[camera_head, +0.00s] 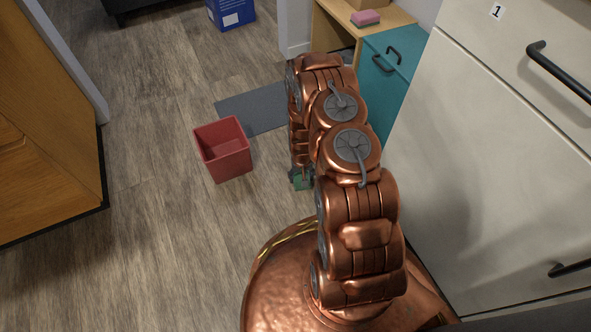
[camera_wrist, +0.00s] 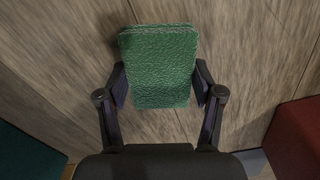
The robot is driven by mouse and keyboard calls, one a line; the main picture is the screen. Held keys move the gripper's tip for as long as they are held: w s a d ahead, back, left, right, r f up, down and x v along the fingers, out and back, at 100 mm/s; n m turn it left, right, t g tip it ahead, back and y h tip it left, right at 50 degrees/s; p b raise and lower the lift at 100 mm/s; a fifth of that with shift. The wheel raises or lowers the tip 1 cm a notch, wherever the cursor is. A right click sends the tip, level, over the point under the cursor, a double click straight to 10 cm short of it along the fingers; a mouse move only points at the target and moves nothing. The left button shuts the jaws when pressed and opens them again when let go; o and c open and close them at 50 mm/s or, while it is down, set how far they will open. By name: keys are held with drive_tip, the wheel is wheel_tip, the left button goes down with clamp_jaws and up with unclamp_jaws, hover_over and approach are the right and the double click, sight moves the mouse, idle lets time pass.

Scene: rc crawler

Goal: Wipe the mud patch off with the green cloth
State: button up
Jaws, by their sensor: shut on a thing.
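The green cloth (camera_wrist: 158,65) is a folded, textured rectangle in the wrist view, held between the two fingers of my gripper (camera_wrist: 160,92). My gripper is shut on it, with a finger at each side edge. In the head view only a small piece of the green cloth (camera_head: 303,182) shows beside my arm, low near the wood floor. My arm hides most of my gripper (camera_head: 300,175) there. I cannot make out a mud patch in either view; a faint dark smudge shows on the floor near the cloth's upper left in the wrist view.
A red open bin (camera_head: 222,150) stands left of my gripper, and its side shows at the wrist view's right. A grey mat (camera_head: 252,110) lies behind it. A teal cabinet (camera_head: 392,75) and white drawers (camera_head: 480,150) stand on the right. Open floor lies left of the bin.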

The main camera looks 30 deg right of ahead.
drive_tip(key=shift+d+f, duration=0.25)
drive_tip(key=shift+d, duration=0.2)
drive_tip(key=shift+d+r, duration=0.1)
drive_tip(key=shift+d, duration=0.25)
drive_tip(key=shift+s+d+b, duration=0.1)
drive_tip(key=shift+d+b, duration=0.45)
drive_tip(key=shift+d, duration=0.6)
drive_tip(key=shift+d+b, duration=0.3)
drive_tip(key=shift+b, duration=0.1)
drive_tip(key=shift+a+r, duration=0.2)
drive_tip(key=shift+a, duration=0.25)
drive_tip(key=shift+a+f+p, duration=0.15)
drive_tip(key=shift+a+p, duration=0.4)
drive_tip(key=shift+a, duration=0.2)
drive_tip(key=shift+w+a+p, duration=0.15)
drive_tip(key=shift+a+p, duration=0.25)
drive_tip(key=shift+a, duration=0.9)
drive_tip(key=shift+w+a+p, duration=0.15)
drive_tip(key=shift+a+p, duration=0.25)
drive_tip(key=shift+a, duration=0.85)
drive_tip(key=shift+r+p, duration=1.65)
drive_tip(key=shift+r, duration=2.3)
